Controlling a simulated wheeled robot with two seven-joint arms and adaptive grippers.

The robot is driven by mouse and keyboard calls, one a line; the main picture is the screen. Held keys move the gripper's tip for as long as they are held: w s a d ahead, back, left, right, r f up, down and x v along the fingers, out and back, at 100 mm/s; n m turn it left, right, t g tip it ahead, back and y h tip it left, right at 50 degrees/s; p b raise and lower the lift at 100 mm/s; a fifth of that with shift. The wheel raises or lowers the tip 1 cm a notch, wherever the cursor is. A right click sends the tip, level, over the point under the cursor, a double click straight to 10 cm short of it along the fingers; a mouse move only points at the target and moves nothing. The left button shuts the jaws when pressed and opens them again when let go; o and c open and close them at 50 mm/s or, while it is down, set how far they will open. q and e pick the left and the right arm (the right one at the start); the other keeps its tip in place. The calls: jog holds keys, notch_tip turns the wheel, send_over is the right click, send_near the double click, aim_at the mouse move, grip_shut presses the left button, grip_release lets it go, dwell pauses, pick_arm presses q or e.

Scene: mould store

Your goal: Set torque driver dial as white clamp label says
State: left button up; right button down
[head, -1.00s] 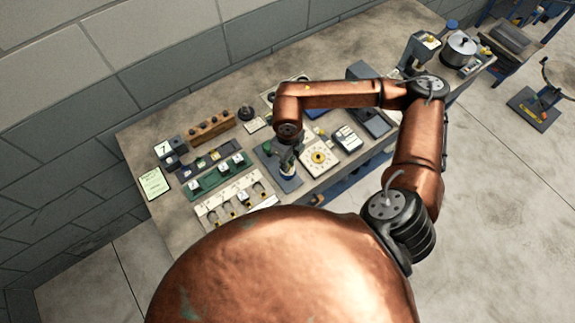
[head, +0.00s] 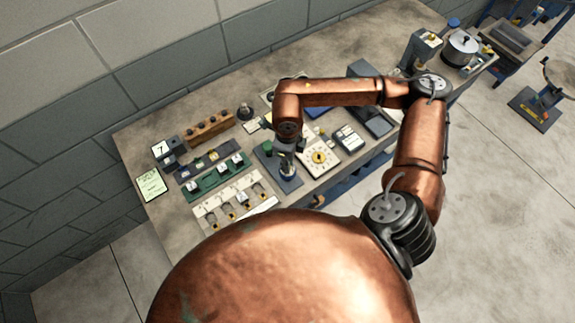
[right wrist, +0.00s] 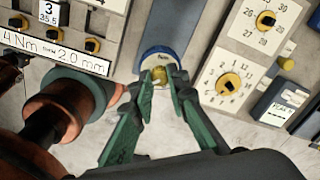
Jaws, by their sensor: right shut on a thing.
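My right gripper (head: 288,160) reaches down over a dark stand at the bench's front. In the right wrist view its green fingers (right wrist: 160,80) are shut on a small brass-yellow knob (right wrist: 159,76) on a rounded blue-and-white holder (right wrist: 160,55); I take it for the torque driver dial. Its marks are too small to read. A white label (right wrist: 55,50) at left shows "4 Nm" and seemingly "20 mm". It lies along the pale panel (head: 226,206), which has several yellow-and-black clamps. My left gripper is not in view.
A white dial panel (head: 319,157) with a yellow knob stands right of my gripper. A dark box with a label (head: 348,138) is beside it. A green rack (head: 207,184), a wooden block (head: 208,130) and a green sheet (head: 152,184) lie left. A grey wall closes the back.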

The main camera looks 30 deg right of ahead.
jog(key=shift+n, duration=0.4)
jog(key=shift+f+n+b, duration=0.1)
jog(key=shift+n+b, duration=1.2)
jog(key=shift+n, duration=0.3)
jog(key=c, duration=2.3)
grip_release()
jog(key=o, duration=0.9)
jog(key=shift+o, duration=0.2)
